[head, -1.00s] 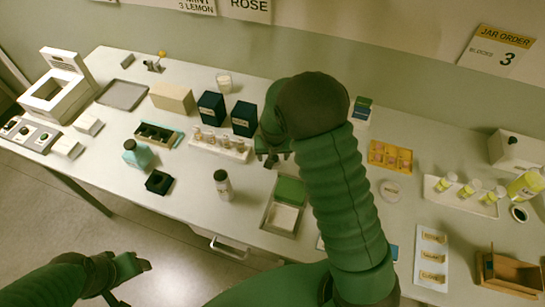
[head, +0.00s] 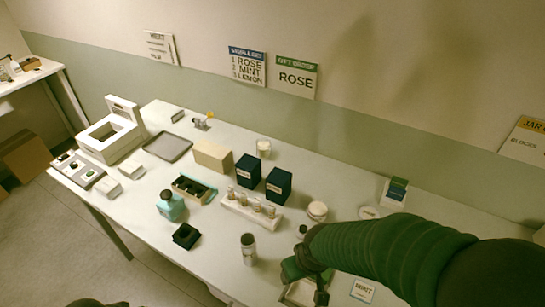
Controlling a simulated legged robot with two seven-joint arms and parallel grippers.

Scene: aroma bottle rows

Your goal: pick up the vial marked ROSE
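Several small vials (head: 257,205) stand upright in a white rack (head: 232,205) in the middle of the table. Their labels are too small to read, so I cannot tell which is marked ROSE. My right gripper (head: 306,281) is low over the front of the table, right of the rack and apart from it. My own forearm partly covers it, and I cannot tell whether its fingers are open. A small dark-capped bottle (head: 302,231) shows just behind it. My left gripper is not visible; only a dark bit of my arm shows at the bottom edge.
Two dark blue boxes (head: 278,184) stand behind the rack. A dark-capped bottle (head: 248,249) stands in front, with a teal bottle (head: 171,206) and small black box (head: 186,236) to its left. A MINT card (head: 362,290) lies right of the gripper. A ROSE sign (head: 296,77) hangs on the wall.

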